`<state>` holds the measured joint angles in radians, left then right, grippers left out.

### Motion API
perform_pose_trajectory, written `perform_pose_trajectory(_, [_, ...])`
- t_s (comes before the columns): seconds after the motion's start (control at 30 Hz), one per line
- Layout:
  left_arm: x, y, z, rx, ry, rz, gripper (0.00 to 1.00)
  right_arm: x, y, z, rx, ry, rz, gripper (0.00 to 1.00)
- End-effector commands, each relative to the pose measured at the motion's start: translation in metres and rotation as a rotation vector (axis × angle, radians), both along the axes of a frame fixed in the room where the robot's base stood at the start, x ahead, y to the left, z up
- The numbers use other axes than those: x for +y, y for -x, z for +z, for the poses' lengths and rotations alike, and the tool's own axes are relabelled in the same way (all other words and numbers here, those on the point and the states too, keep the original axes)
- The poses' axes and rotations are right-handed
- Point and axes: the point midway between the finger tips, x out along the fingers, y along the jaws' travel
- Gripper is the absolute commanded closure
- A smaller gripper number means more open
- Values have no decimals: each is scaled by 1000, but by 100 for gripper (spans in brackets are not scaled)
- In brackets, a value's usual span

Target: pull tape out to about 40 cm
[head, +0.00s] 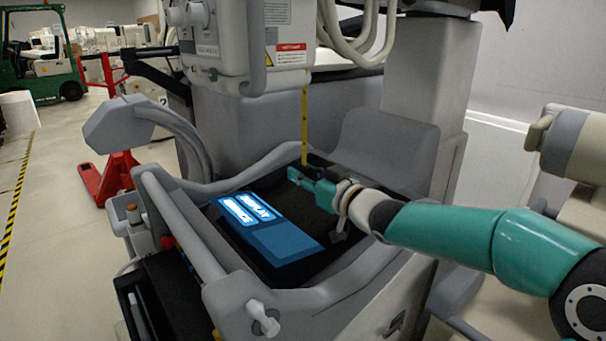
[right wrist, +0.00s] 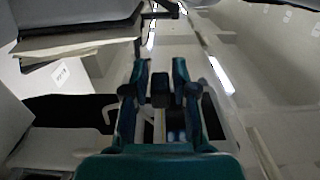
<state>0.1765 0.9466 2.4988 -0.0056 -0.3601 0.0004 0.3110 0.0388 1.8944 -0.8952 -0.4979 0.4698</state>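The yellow tape (head: 304,125) hangs straight down from the underside of the grey machine housing (head: 235,50) in the head view. Its lower end meets the fingertips of my right gripper (head: 297,176), above the dark tray. In the right wrist view my right gripper (right wrist: 160,78) has its two fingers on either side of a small dark block (right wrist: 160,92), which looks like the tape's end piece. The fingers appear closed on it. My left gripper is not in view.
A blue panel with lit white lettering (head: 280,239) lies in the tray below the tape. A grey rail (head: 187,232) and rim surround the tray. Cables (head: 352,45) loop beside the housing. A red pallet jack (head: 106,180) and green forklift (head: 35,60) stand at left.

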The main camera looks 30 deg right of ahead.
Motion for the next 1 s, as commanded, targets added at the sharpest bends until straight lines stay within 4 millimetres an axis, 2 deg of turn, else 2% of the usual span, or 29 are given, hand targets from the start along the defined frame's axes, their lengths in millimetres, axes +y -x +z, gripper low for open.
perform_pose_trajectory(0.07, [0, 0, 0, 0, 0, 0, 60, 0, 0, 1, -2, 0, 0, 56])
perform_pose_trajectory(0.47, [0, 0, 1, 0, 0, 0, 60, 0, 0, 7, -6, 2, 1, 56])
perform_pose_trajectory(0.57, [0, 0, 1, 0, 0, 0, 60, 0, 0, 18, -8, 3, 2, 56])
perform_pose_trajectory(0.8, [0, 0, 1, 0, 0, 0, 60, 0, 0, 59, -8, 4, 0, 56])
perform_pose_trajectory(1.0, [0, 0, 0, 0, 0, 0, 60, 0, 0, 83, -5, 4, 1, 56])
